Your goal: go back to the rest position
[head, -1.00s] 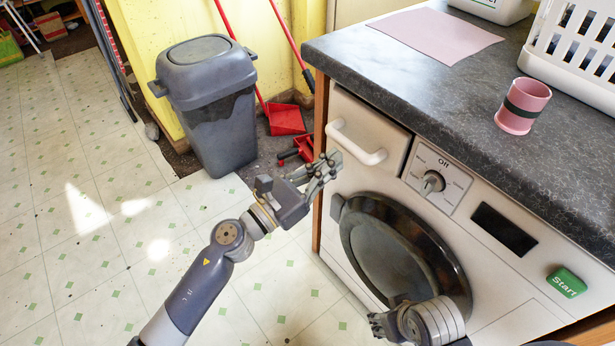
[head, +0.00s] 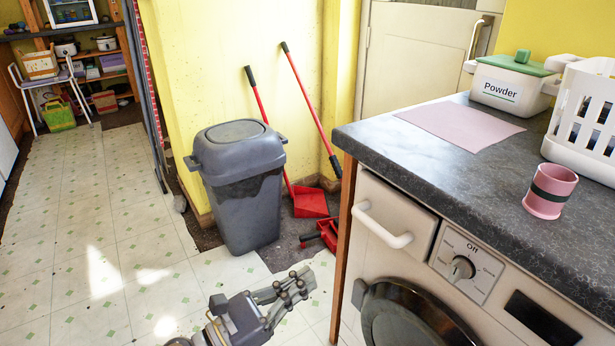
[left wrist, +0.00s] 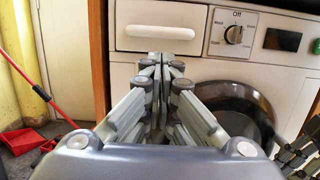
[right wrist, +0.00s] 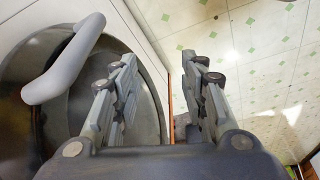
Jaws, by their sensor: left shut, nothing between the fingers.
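My left gripper (head: 296,284) is shut and empty in the head view, low in front of the washing machine (head: 408,262). In the left wrist view its fingers (left wrist: 162,66) meet in front of the drawer (left wrist: 158,24), apart from it. My right gripper (right wrist: 158,62) is open and empty in the right wrist view, beside the machine's round door (right wrist: 130,100) and over the floor. The head view does not show it; part of the right hand shows at the left wrist view's right edge. The door looks closed. The dial (head: 460,268) is under the word Off.
A grey bin (head: 240,190) and a red dustpan (head: 310,203) stand by the yellow wall. The worktop (head: 450,165) carries a pink cup (head: 550,190), a powder box (head: 508,84), a white basket (head: 590,115) and a pink sheet (head: 458,127).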

